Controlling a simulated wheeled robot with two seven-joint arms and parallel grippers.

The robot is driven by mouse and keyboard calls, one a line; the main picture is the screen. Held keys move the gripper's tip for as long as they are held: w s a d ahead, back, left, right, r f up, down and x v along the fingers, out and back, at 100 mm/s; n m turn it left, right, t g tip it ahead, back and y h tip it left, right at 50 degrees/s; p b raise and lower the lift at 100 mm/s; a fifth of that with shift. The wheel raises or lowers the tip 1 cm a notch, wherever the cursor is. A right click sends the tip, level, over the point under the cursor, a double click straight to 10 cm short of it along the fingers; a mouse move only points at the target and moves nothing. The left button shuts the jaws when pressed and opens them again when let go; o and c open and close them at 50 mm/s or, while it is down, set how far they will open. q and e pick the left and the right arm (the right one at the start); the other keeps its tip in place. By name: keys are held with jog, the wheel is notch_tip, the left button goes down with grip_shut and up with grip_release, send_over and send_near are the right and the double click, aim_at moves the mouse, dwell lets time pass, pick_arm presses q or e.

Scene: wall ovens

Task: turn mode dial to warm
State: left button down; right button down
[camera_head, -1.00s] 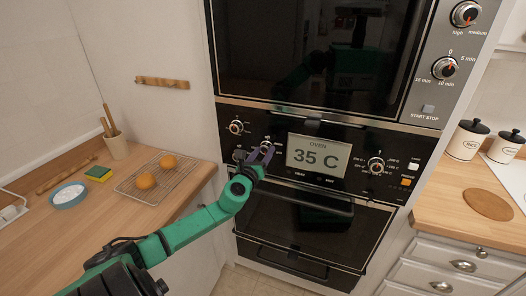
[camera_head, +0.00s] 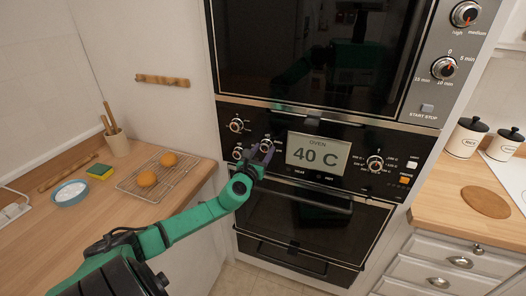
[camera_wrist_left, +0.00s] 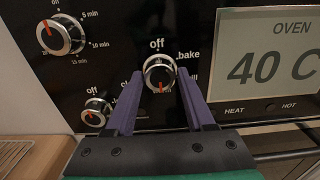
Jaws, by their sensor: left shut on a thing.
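The mode dial (camera_wrist_left: 159,74) is a round silver knob with a red pointer, on the black oven panel left of the display. In the left wrist view its pointer is toward the bottom, away from "off" at the top. The label "bake" is at its upper right and a partly covered label ends in "ill" below that. No "warm" label is readable; the left finger hides part of the lettering. My left gripper (camera_head: 263,154) has its purple fingers on either side of the dial, shut on it. My right gripper is not in view.
Two other knobs are close by: a timer knob (camera_wrist_left: 62,35) at upper left and a smaller knob (camera_wrist_left: 96,111) at lower left. The oven display (camera_head: 318,154) reads 40 C. An oven handle (camera_head: 300,199) runs below the panel. Counters flank the oven.

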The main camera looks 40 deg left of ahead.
pick_arm(q)
jog(key=shift+c, duration=1.3)
grip_release()
jog(key=b+v, duration=0.1)
jog(key=v, duration=1.3)
jog(key=shift+s, duration=0.3)
jog(key=shift+d, duration=0.15)
jog(key=shift+f, duration=0.1)
